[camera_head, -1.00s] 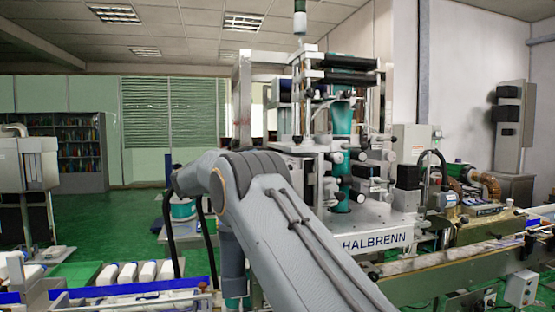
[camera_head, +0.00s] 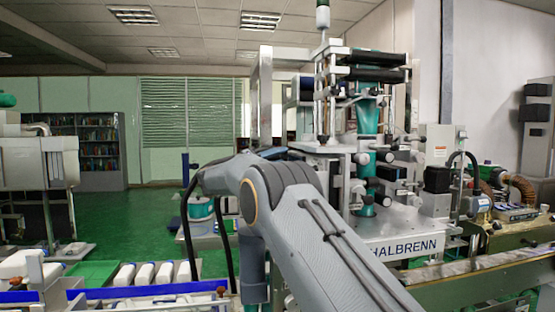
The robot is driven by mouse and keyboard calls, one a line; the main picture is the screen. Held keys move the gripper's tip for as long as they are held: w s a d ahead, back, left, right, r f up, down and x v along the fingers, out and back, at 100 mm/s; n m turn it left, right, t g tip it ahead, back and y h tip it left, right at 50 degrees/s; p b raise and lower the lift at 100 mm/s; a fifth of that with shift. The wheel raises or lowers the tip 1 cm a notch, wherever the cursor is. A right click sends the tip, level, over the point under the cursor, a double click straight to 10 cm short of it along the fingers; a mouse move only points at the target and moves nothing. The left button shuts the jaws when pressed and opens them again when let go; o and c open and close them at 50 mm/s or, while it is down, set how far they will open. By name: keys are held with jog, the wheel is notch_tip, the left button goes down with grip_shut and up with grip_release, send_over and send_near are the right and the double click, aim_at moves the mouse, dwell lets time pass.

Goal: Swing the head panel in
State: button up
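The sleeve applicator is a tall machine (camera_head: 345,150) right of centre, with silver plates, dark rollers and a green column (camera_head: 368,120). An upright silver frame with an open middle (camera_head: 265,95) stands at its left side; it may be the head panel, but I cannot tell for sure. My arm crosses in front of the machine's lower left part and hides it. My gripper is out of view, so whether it touches anything cannot be seen.
A conveyor with white bottles (camera_head: 145,275) runs along the lower left. Another conveyor (camera_head: 500,266) runs at the lower right. A teal drum (camera_head: 200,208) stands behind my arm. Green floor (camera_head: 115,220) is open at the left, before a bookshelf (camera_head: 100,150).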

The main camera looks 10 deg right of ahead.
jog(key=shift+a, duration=0.15)
jog(key=b+v, duration=0.2)
jog(key=v, duration=0.5)
jog(key=shift+s+a+b, duration=0.2)
jog(key=shift+a+b, duration=0.05)
jog(key=shift+b, duration=0.05)
jog(key=shift+f, duration=0.1)
